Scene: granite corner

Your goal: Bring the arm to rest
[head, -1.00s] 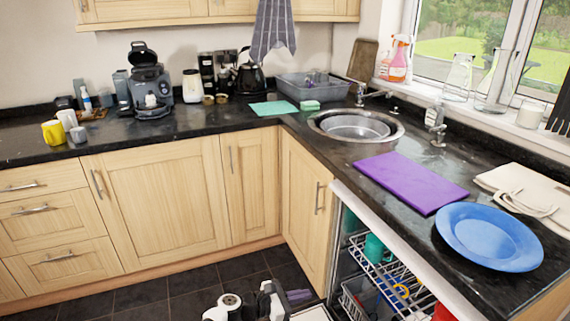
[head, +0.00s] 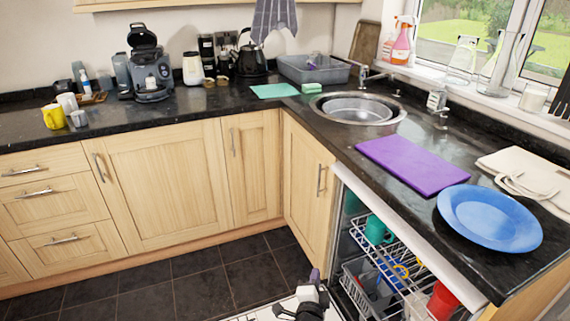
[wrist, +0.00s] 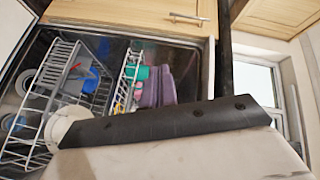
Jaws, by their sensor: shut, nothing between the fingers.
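My arm (head: 308,299) shows at the bottom middle of the head view, low in front of the open dishwasher. Its white and dark parts are cut off by the lower edge. In the wrist view my gripper (wrist: 225,20) shows as dark fingers pointing up from a wide dark bar. The fingers are together and hold nothing. They appear apart from the counter and the cupboard fronts. Much of the arm is hidden from both views.
The open dishwasher's racks (head: 383,262) hold a teal cup (head: 377,229) and a red item (head: 442,300). Above, the dark counter carries a purple board (head: 413,165) and a blue plate (head: 489,218). The tiled floor (head: 200,293) at left is clear.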

